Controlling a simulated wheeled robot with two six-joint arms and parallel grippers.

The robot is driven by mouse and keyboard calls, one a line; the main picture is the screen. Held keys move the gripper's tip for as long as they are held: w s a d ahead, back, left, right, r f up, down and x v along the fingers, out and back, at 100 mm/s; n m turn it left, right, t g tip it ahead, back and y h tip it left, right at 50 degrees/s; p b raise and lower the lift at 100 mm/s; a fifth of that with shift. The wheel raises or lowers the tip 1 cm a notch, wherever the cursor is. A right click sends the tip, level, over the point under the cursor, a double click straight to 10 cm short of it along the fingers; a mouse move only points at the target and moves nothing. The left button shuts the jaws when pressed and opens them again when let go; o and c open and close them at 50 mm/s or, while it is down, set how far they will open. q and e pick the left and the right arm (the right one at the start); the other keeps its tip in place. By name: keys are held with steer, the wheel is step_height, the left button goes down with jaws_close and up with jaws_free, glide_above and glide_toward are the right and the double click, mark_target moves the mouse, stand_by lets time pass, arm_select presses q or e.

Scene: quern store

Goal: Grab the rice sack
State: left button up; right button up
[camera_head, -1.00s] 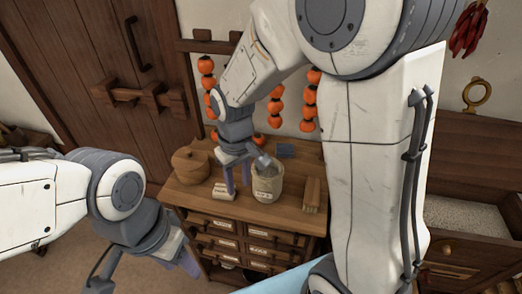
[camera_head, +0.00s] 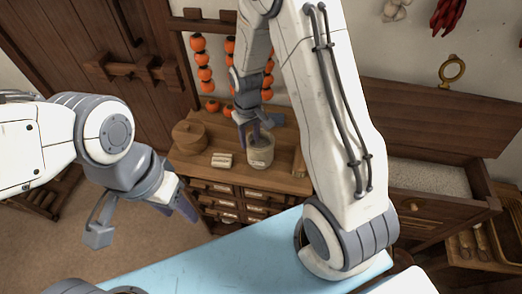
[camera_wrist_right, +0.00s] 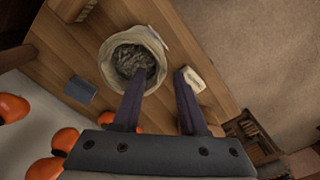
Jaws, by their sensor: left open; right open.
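The rice sack (camera_head: 260,157), a beige open-topped cloth sack with a small label, stands upright on the wooden cabinet top. Its round rim (camera_wrist_right: 106,66) and dark grey contents show in the right wrist view. My right gripper (camera_head: 250,138) is open at the sack's mouth. In the right wrist view, one finger of this gripper (camera_wrist_right: 157,88) overlaps the sack's rim and the other is outside it, beside a small pale block (camera_wrist_right: 194,80). Contact cannot be told. My left gripper (camera_head: 142,218) is open and empty, well left of the cabinet.
A round lidded wooden box (camera_head: 189,137) and the pale block stand left of the sack. A brush-like wooden object (camera_head: 298,164) lies right of it. Orange strings (camera_head: 203,66) hang behind. An open grain chest (camera_head: 430,178) is at right, a light blue surface (camera_head: 205,262) in front.

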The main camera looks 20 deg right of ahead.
mark_target(250, 145)
step_height(250, 145, down, 3)
steer(key=shift+d+f+p, duration=0.1)
steer(key=shift+p, duration=0.65)
steer(key=shift+f, duration=0.4)
jaws_close()
stand_by(0.5)
